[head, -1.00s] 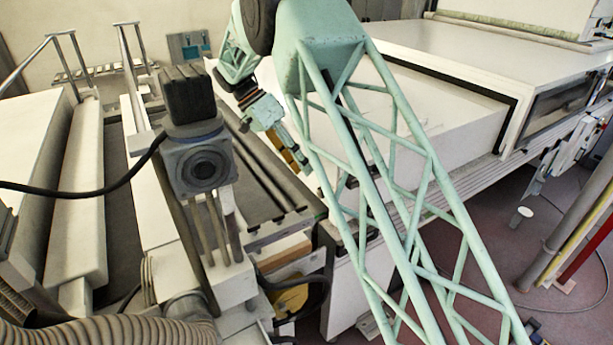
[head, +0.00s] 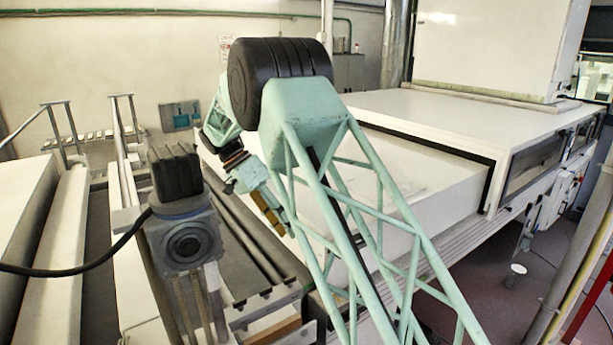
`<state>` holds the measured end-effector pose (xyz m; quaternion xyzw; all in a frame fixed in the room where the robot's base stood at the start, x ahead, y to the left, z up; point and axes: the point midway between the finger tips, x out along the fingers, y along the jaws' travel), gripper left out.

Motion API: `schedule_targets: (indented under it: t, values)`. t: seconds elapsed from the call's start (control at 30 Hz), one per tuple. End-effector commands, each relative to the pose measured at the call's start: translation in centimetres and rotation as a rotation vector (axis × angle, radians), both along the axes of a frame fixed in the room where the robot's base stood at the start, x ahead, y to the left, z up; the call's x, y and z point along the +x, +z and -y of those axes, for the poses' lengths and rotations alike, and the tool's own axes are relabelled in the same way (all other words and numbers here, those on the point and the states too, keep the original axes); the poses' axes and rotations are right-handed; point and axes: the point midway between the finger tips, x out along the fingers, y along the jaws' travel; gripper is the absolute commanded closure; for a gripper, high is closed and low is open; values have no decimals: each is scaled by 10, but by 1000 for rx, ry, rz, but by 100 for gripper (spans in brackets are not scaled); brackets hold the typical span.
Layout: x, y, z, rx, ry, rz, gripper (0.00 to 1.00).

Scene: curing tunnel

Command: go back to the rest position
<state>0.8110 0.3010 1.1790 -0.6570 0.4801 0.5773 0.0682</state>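My gripper (head: 277,221) shows small in the head view, below and left of the black elbow joint of my green lattice arm. Its orange-brown fingers point down and to the right, in front of the long white curing tunnel housing (head: 400,165). Part of it sits close to my lattice link in the picture. Nothing is seen held in it, but its fingers are too small to tell whether they are open or shut.
A grey motor-like unit with a black top (head: 182,215) and cable stands left of my gripper. Dark rails (head: 245,235) run between it and the tunnel. Metal handrails (head: 60,135) stand at the far left. A pole (head: 575,270) rises at right above open reddish floor (head: 470,305).

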Motion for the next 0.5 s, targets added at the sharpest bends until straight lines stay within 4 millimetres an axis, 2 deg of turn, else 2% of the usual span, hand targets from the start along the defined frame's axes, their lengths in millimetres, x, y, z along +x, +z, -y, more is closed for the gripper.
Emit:
schedule_targets:
  t: [0.5]
  values:
    - [-29, 60, 53, 104, 80, -36, 65]
